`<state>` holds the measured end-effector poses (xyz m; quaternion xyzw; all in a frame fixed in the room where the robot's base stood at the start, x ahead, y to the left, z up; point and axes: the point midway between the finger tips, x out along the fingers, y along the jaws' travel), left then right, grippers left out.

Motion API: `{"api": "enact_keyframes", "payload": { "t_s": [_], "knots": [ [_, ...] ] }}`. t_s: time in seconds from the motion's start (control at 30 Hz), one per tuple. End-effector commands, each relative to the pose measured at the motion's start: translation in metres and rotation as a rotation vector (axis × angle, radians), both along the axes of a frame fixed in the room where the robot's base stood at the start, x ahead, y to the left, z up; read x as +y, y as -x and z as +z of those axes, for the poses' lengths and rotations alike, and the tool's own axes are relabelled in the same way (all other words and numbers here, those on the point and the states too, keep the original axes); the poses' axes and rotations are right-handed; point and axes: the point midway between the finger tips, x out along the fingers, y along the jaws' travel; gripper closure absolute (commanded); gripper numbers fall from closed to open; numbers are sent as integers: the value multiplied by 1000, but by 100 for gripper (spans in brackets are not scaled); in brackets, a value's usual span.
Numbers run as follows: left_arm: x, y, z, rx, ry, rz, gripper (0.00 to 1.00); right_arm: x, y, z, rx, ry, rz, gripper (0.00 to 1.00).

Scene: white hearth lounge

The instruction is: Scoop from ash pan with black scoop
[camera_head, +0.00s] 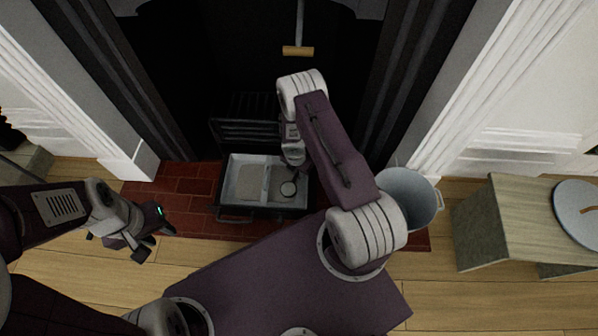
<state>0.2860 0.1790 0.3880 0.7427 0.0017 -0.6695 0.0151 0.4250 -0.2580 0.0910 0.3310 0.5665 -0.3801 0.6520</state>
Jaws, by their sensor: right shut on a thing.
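The ash pan (232,207) is a rectangular metal tray on the brick hearth, with pale grey ash (250,183) in it and a divider across its middle. My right gripper (294,164) is over the right part of the pan, shut on the black scoop. The scoop's round bowl (288,189) shows as a dark rim around a pale grey middle, in the right part of the pan; its handle is mostly hidden by my gripper and wrist. My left gripper (154,243) is open and empty, left of the pan above the hearth's front edge.
A grey metal bucket (426,205) stands right of the pan, partly behind my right arm. A wooden bench (485,225) with a round tray (580,205) is at far right. A wood-headed tool (298,50) hangs in the dark fireplace.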

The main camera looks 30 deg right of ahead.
Motion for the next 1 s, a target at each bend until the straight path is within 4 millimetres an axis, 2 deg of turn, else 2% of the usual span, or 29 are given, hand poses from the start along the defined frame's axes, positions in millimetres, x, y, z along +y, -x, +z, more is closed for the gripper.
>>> {"api": "enact_keyframes", "payload": {
  "t_s": [0.03,0.73,1.0],
  "knots": [
    [0,0,8,0,0,0,64,0,0,9,0,0,0,100],
    [0,0,58,0,0,0,64,0,0,60,-1,0,0,100],
    [0,0,58,0,0,0,64,0,0,61,0,0,0,100]
  ]
}}
